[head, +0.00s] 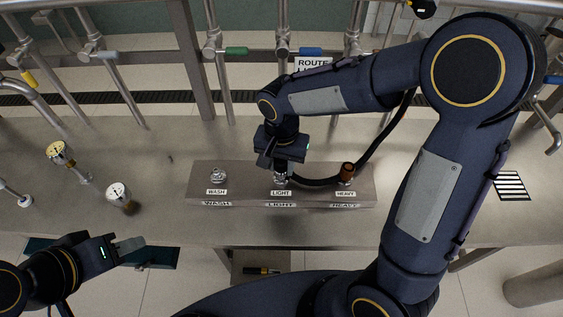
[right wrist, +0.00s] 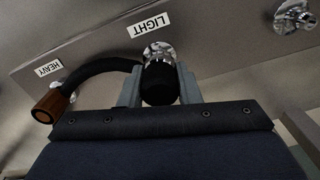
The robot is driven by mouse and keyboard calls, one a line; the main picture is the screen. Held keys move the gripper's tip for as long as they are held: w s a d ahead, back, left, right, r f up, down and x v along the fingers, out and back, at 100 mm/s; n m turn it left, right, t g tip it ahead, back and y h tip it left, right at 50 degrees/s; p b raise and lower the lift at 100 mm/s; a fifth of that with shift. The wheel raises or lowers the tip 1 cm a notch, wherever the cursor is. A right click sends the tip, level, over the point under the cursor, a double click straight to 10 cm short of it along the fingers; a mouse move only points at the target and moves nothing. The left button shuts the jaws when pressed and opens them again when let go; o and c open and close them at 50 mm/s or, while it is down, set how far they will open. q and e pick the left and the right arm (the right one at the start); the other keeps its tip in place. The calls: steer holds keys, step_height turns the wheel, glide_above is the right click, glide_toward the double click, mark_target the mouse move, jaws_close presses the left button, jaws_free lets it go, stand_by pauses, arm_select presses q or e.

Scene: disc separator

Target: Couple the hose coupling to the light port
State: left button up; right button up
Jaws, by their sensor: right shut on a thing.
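My right gripper (head: 282,172) is over the light port (head: 281,183), the middle fitting on the steel block. In the right wrist view its grey fingers (right wrist: 161,88) are shut on the black hose coupling (right wrist: 158,82). The coupling's far end is in line with the chrome light port (right wrist: 160,48) and appears to meet it; I cannot tell if it is seated. A black hose (right wrist: 103,67) bends from the coupling toward a copper-brown fitting (right wrist: 47,108) at the HEAVY label. My left gripper (head: 130,244) is away at the lower left; its finger gap is hidden.
The steel block (head: 240,170) also carries the chrome wash port (head: 217,175) and, at the heavy position, the brown fitting (head: 347,171). Gauges (head: 118,194) stand at the left of the bench. Pipes with coloured valve handles (head: 236,51) run behind. The bench front-left is clear.

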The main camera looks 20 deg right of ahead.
steer(key=shift+f+b, duration=0.45)
steer(key=shift+f, duration=0.15)
steer(key=o, duration=1.2)
steer(key=shift+r, duration=0.1)
steer(key=shift+r, duration=0.1)
step_height(320, 180, up, 8)
steer(key=shift+f+p, duration=0.15)
steer(key=shift+p, duration=0.2)
step_height(320, 180, up, 4)
steer(key=p, duration=0.3)
